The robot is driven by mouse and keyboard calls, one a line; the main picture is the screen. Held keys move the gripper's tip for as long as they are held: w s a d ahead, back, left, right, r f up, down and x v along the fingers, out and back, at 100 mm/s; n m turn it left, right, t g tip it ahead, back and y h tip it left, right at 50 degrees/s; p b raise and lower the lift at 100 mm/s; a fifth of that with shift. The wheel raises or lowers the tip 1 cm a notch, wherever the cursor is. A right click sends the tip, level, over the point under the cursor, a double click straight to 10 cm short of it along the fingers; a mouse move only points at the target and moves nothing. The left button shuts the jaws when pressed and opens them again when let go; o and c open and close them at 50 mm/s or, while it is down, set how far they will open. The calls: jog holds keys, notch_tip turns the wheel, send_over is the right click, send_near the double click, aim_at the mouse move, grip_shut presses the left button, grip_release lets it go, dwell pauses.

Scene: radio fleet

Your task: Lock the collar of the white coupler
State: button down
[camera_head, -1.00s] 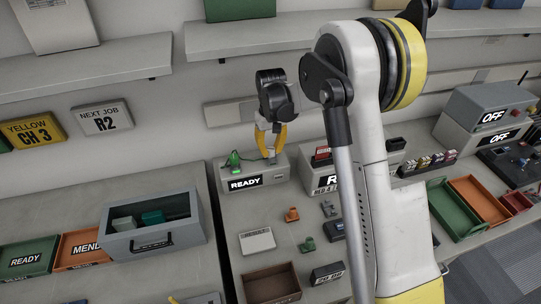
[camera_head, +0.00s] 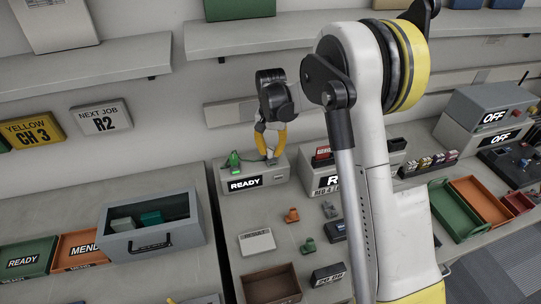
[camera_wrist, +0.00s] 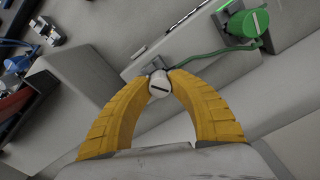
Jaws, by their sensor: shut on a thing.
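The white coupler (camera_wrist: 160,86) is a small round knob with a dark slot line across its face, seen in the wrist view. The yellow fingers of my gripper (camera_wrist: 160,76) are closed on it from both sides. In the head view my gripper (camera_head: 270,155) reaches down to the top of the grey READY box (camera_head: 274,177). The white coupler is too small and covered by the fingers to make out there. A green coupler (camera_wrist: 248,22) with its own slot line sits beside it, and a green cable runs from it towards the white one.
The green coupler also shows left of my fingers in the head view (camera_head: 234,160). Small orange (camera_head: 292,215) and green (camera_head: 309,245) parts lie on the bench in front, beside a brown tray (camera_head: 270,283).

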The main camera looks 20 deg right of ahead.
jog(key=m, duration=0.2)
jog(key=shift+f+m, duration=0.1)
jog(key=shift+m, duration=0.2)
jog(key=m, duration=0.4)
jog(key=shift+m+b, duration=0.3)
jog(key=shift+b, duration=0.05)
jog(key=c, duration=1.2)
grip_release()
jog(key=shift+w, duration=0.1)
jog(key=shift+r+p, duration=1.9)
jog(key=shift+r, duration=1.1)
